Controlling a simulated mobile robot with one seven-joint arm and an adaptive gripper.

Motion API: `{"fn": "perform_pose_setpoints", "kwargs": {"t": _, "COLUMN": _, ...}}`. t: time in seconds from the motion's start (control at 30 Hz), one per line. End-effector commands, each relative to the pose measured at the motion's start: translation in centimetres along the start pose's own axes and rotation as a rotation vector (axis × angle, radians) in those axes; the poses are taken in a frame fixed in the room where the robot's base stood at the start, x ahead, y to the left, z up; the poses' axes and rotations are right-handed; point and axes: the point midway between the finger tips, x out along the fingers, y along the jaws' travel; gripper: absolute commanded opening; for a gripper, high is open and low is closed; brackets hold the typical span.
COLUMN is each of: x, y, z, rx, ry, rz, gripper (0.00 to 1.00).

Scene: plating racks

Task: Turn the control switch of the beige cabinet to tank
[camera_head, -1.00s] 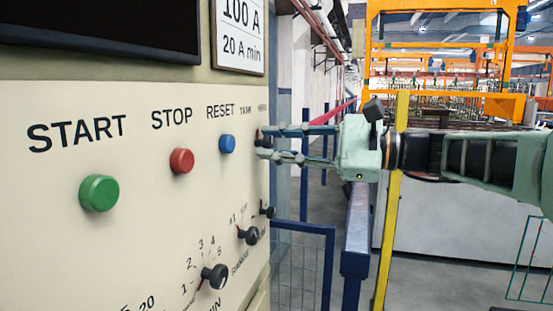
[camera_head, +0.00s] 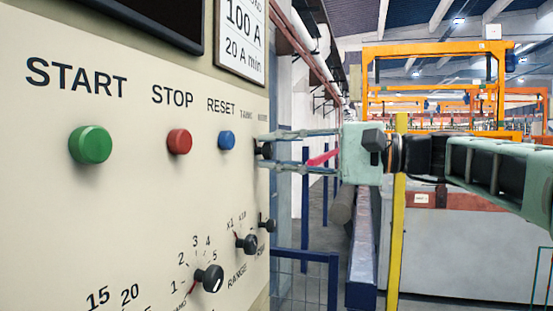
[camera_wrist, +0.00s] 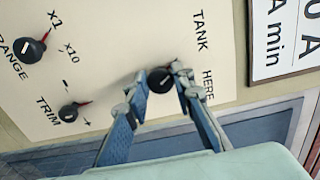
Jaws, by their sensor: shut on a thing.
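The beige cabinet's panel (camera_head: 120,210) fills the left of the head view. Its control switch, a small black knob (camera_wrist: 160,79), sits at the panel's edge by the labels TANK (camera_wrist: 201,30) and HERE (camera_wrist: 208,86) in the wrist view. My gripper (camera_head: 264,150) reaches in from the right; its fingers are shut on the knob, one on each side, as the wrist view (camera_wrist: 161,76) also shows. A small red mark shows beside the knob on the TANK and HERE side. Which label it points at is hard to tell.
Green (camera_head: 90,144), red (camera_head: 179,141) and blue (camera_head: 226,140) buttons lie left of the switch. Range (camera_wrist: 30,50) and trim (camera_wrist: 69,113) knobs sit close by. A yellow post (camera_head: 398,220) and blue railing (camera_head: 305,258) stand near my arm.

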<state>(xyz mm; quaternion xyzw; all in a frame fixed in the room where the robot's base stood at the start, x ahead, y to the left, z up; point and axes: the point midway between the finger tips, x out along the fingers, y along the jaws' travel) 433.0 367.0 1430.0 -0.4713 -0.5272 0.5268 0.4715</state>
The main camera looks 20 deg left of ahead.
Motion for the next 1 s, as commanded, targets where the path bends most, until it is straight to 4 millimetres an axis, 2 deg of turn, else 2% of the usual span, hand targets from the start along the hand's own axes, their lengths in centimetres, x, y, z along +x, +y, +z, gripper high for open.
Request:
{"fn": "perform_pose_setpoints", "kwargs": {"t": 0.47, "x": -0.02, "y": 0.02, "z": 0.0, "rx": -0.017, "ry": 0.0, "rz": 0.001, "gripper": 0.0}}
{"fn": "perform_pose_setpoints", "kwargs": {"t": 0.5, "x": -0.02, "y": 0.02, "z": 0.0, "rx": -0.017, "ry": 0.0, "rz": 0.001, "gripper": 0.24}}
{"fn": "perform_pose_setpoints", "kwargs": {"t": 0.63, "x": -0.02, "y": 0.01, "z": 0.0, "rx": -0.016, "ry": 0.0, "rz": 0.001, "gripper": 0.39}}
{"fn": "perform_pose_setpoints", "kwargs": {"t": 1.0, "x": -0.56, "y": 0.01, "z": -0.08, "rx": -0.015, "ry": 0.003, "rz": 0.001, "gripper": 0.39}}
